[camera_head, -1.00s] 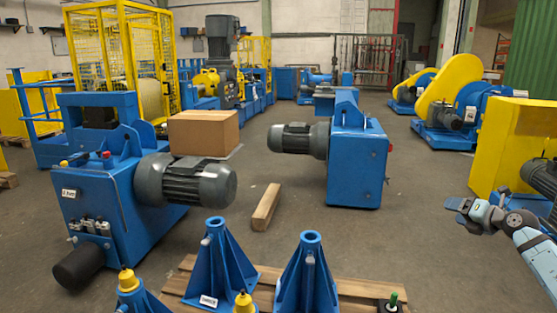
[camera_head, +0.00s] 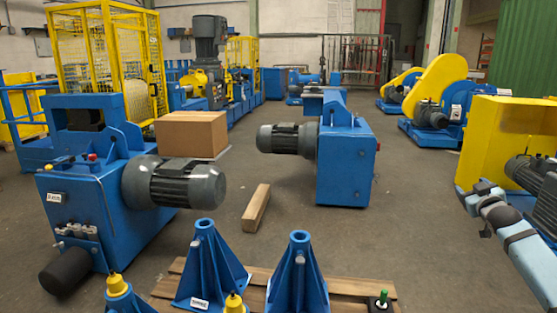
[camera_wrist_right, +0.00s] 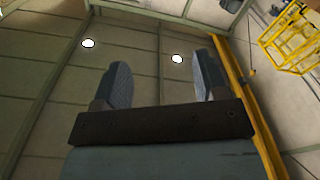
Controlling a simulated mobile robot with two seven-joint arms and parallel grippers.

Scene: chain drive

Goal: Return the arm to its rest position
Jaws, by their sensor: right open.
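My right arm comes in from the right edge of the head view, in light blue with dark joints. My right gripper (camera_head: 464,190) is at its upper left end, in front of a yellow machine guard. In the right wrist view my right gripper (camera_wrist_right: 166,62) is open, its two grey fingers apart with nothing between them. Behind them the wrist view shows pale wall or ceiling panels with round lights. My left gripper is not in view.
A yellow guard (camera_head: 500,130) with a dark motor is close beside my right arm. Blue stands (camera_head: 298,285) sit on a wooden pallet in front. A blue machine (camera_head: 345,165) stands mid-floor, with another (camera_head: 105,220) at left. Floor between the middle machine and my arm is clear.

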